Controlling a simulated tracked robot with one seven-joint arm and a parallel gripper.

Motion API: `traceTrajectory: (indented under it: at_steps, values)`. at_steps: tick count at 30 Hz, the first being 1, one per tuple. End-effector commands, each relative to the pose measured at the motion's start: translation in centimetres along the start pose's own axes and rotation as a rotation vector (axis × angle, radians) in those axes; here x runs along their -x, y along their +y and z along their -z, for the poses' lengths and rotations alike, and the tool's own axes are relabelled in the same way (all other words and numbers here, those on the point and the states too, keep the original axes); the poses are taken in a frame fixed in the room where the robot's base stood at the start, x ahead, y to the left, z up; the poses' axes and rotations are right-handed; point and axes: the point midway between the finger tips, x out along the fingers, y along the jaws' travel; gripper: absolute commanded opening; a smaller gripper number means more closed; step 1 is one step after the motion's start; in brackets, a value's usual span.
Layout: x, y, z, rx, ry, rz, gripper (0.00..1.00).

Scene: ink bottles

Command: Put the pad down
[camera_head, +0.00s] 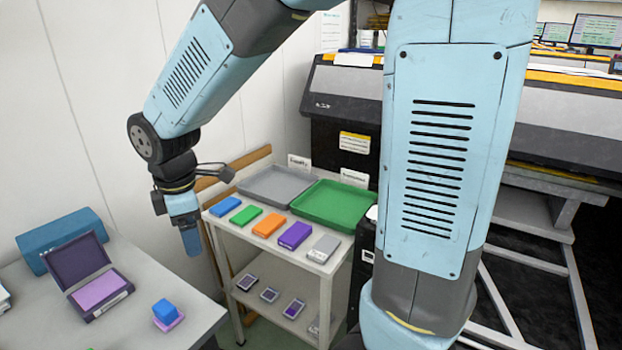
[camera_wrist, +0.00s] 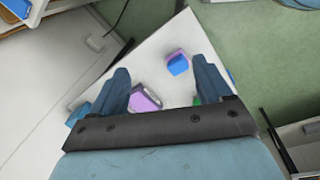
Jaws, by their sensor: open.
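An open dark case with a purple ink pad (camera_head: 100,291) sits on the left table, its lid tilted up behind. It also shows in the wrist view (camera_wrist: 146,99). To its right stands a blue block (camera_head: 165,310) on a pink base, also in the wrist view (camera_wrist: 178,64). Flat blue (camera_head: 225,206), green (camera_head: 246,215), orange (camera_head: 268,224), purple (camera_head: 294,235) and grey (camera_head: 323,249) pieces lie in a row on the cart top. My gripper (camera_head: 190,245) hangs above the left table's right side, pointing down. In the wrist view (camera_wrist: 161,65) its fingers are apart with nothing held.
A grey tray (camera_head: 275,183) and a green tray (camera_head: 335,207) lie at the back of the cart (camera_head: 233,240). Several small dark-framed pieces (camera_head: 269,295) lie on its lower shelf. A blue box (camera_head: 62,240) stands behind the open case. The left table's front is clear.

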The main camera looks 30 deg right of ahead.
Motion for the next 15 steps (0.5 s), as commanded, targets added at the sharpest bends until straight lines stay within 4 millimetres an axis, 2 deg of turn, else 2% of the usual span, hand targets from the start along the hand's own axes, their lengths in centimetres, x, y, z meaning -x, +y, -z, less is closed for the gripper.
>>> traceTrajectory:
  at_steps: [1,3,8,15]
  values:
    - [1.4,-0.1,-1.7,-0.092,0.002,-0.029,0.78]
    - [2.8,-0.3,-3.8,-0.224,0.006,-0.058,0.78]
    - [5.9,-1.6,-8.3,-0.518,0.027,-0.123,0.78]
    - [9.8,-4.8,-14.4,-0.957,0.095,-0.213,0.78]
